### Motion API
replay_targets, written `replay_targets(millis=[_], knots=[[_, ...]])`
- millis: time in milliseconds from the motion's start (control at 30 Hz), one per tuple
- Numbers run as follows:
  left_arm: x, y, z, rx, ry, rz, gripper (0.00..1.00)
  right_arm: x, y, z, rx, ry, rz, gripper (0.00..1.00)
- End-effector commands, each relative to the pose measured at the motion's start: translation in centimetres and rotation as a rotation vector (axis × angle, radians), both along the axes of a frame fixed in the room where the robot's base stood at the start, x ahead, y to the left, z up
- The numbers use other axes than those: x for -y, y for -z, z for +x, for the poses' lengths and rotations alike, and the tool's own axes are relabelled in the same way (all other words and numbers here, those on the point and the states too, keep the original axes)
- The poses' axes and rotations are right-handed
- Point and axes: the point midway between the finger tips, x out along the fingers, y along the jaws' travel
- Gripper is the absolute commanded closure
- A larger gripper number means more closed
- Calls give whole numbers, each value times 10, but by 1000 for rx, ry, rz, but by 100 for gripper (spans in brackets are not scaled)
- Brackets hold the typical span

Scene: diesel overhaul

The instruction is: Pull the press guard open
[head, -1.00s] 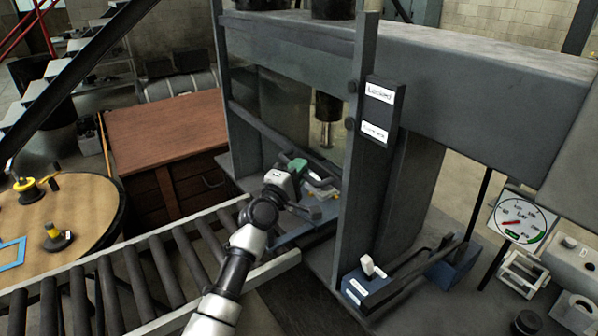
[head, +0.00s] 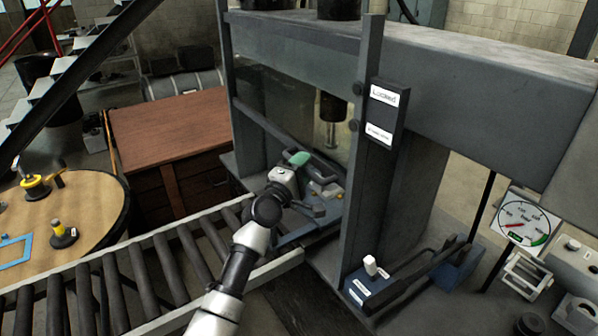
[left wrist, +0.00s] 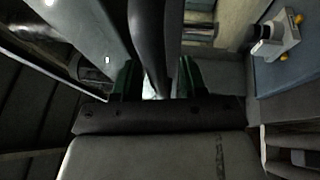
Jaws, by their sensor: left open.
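The press guard (head: 283,92) is a clear panel in the press's front opening, and its dark lower rail (head: 268,130) slopes down to the right. My left gripper (head: 299,158), with green fingers, is at the guard's lower part, in front of the press bed. In the left wrist view a dark bar (left wrist: 150,40) runs between the two open green fingers (left wrist: 157,80). It looks like the guard's handle; contact with the fingers cannot be made out. My right gripper is not in view.
A dark upright post (head: 362,150) with a labelled box (head: 386,112) stands right of the opening. A roller conveyor (head: 150,275) lies left of my arm. A blue base with a pale knob (head: 371,265) and a gauge (head: 524,224) are at right.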

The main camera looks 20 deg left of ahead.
Motion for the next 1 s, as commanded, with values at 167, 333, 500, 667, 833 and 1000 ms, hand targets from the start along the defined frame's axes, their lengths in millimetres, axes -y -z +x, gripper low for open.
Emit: replay_targets(millis=[167,333,500,667,833,1000], knots=[[-4,5,-17,-1,0,-1,58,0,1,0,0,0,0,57],[-13,12,-48,-1,-2,-1,58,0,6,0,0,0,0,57],[-21,17,-78,-1,-2,0,58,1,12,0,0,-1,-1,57],[-26,19,-96,1,-1,1,58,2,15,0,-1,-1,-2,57],[-28,19,-102,0,-1,0,58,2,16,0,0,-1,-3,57],[-28,18,-102,1,-1,0,58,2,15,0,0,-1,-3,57]])
